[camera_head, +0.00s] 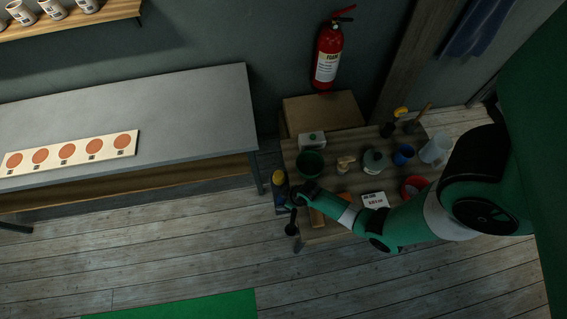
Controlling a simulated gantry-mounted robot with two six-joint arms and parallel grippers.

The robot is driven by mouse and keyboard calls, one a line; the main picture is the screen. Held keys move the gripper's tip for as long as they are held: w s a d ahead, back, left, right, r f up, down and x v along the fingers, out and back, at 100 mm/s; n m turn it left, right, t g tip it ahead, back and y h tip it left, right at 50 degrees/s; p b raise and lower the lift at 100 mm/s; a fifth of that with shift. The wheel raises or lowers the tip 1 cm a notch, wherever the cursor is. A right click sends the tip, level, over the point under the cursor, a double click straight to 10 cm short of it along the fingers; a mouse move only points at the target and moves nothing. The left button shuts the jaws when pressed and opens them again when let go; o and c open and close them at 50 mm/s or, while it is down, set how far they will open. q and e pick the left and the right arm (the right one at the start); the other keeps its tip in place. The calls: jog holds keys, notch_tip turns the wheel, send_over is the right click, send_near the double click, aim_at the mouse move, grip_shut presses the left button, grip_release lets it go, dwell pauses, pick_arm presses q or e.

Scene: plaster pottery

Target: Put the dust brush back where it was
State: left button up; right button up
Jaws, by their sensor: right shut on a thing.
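My right arm reaches in from the right, low across the front of the slatted wooden table (345,150). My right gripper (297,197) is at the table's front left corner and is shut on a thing. A small dark thing (291,228) shows just below the gripper, over the table's edge. It looks like the dust brush, but it is too small and dark to make out its parts. The arm hides part of the table's front. My left gripper is not in view.
On the table stand a green pot (310,163), a grey-green jar (375,160), a blue cup (403,154), a clear beaker (436,149) and a red bowl (413,187). A yellow-topped dark thing (279,180) is close by the gripper. A grey workbench (190,110) is at left.

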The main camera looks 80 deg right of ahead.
jog(key=o, duration=1.3)
jog(key=shift+f, duration=0.15)
jog(key=shift+r, duration=0.25)
jog(key=p+v, duration=0.8)
jog(key=v, duration=0.3)
jog(key=shift+s+r, duration=0.2)
jog(key=shift+r, duration=0.2)
